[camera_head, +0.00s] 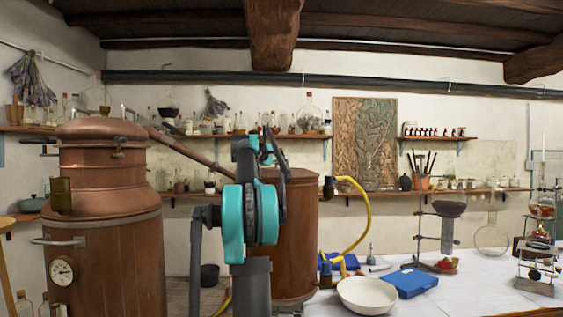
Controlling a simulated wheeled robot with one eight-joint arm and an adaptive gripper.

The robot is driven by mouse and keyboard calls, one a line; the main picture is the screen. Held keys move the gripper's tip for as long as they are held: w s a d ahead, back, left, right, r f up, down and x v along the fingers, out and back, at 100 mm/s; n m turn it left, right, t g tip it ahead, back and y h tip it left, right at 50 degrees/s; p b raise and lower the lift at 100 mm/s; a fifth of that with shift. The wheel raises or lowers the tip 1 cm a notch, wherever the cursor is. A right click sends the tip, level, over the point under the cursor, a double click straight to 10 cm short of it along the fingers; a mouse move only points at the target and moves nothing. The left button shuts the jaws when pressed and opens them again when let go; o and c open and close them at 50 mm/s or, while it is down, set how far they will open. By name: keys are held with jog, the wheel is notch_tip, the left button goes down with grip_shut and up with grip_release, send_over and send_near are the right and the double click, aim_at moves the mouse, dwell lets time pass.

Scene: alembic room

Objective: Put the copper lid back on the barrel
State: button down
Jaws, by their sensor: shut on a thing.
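A large brown-copper barrel (295,235) stands in the middle, partly hidden behind my teal and black arm. A copper-coloured top (300,174), seemingly the lid, shows at its upper rim right of my arm. I cannot tell whether it sits fully down. My gripper (269,150) appears as slender dark parts above and in front of this top, and is shut. The grip itself is hidden by my arm. A copper still (108,215) with a domed top (100,128) stands at the left, and a copper pipe (192,152) slopes from it toward the barrel.
A white-topped table (470,290) at the right carries a white bowl (366,295), a blue case (411,282) and glassware on stands (540,240). A yellow hose (362,215) curves beside the barrel. Shelves (438,139) of bottles line the back wall.

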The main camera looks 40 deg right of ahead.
jog(key=shift+f, duration=0.1)
jog(key=c, duration=1.5)
grip_release()
jog(key=shift+c, duration=0.2)
